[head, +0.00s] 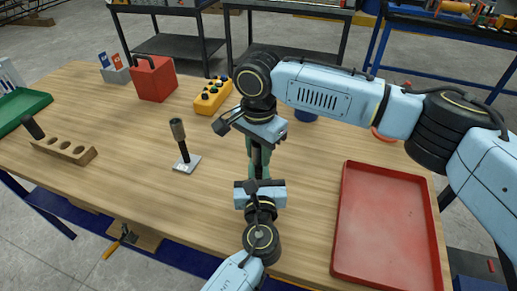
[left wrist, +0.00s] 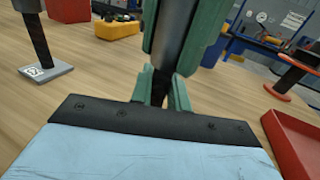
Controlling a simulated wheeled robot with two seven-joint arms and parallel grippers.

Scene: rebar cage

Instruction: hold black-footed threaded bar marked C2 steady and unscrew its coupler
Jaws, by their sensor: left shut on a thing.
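The bar of the task (left wrist: 160,88) is a dark rod standing between my two grippers, and its foot and mark are hidden. My left gripper (left wrist: 161,92) is shut on it low down; in the head view this gripper (head: 258,178) comes up from the bottom. A grey coupler (left wrist: 177,38) sits above, around the bar's upper part. My right gripper (left wrist: 180,45) has green fingers on both sides of the coupler, apparently pressed on it. In the head view the right gripper (head: 256,148) points down from above.
A white-footed bar with a coupler (head: 181,140) stands to the left. A red-footed bar (left wrist: 287,75) stands to the right. A red tray (head: 388,225), yellow button box (head: 212,97), red box (head: 154,78) and wooden block with holes (head: 65,149) are on the table. Front left is clear.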

